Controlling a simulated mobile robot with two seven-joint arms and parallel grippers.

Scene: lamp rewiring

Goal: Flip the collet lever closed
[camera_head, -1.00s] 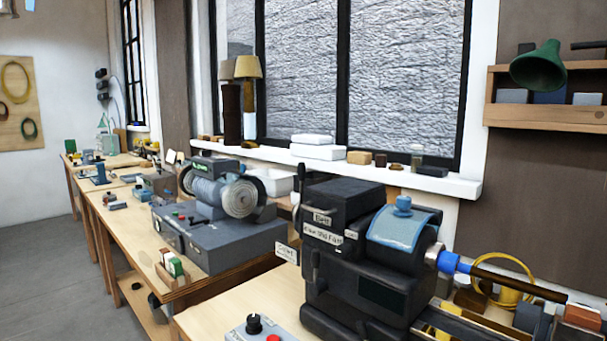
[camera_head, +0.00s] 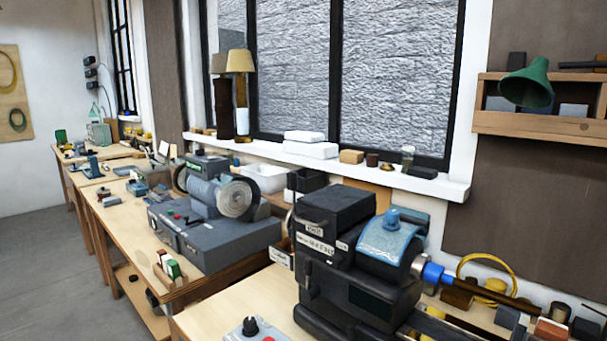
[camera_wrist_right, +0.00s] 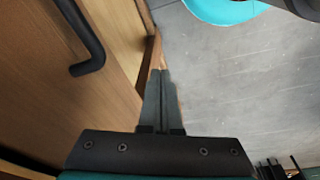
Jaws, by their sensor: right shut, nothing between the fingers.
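A dark grey lathe-like machine (camera_head: 345,245) stands on the bench at the right of the head view, with a light blue cover (camera_head: 392,240) on top. Small label plates (camera_head: 316,240) are on its front. In the right wrist view, my right gripper (camera_wrist_right: 161,78) is shut and empty, beside wooden furniture and above grey floor. My left gripper is not in view.
A control box (camera_head: 254,330) with a black knob and red button sits in front of the machine. A grey motor unit (camera_head: 215,240) stands on the bench to the left. In the wrist view, a wooden front with a black handle (camera_wrist_right: 88,50) is close on the left.

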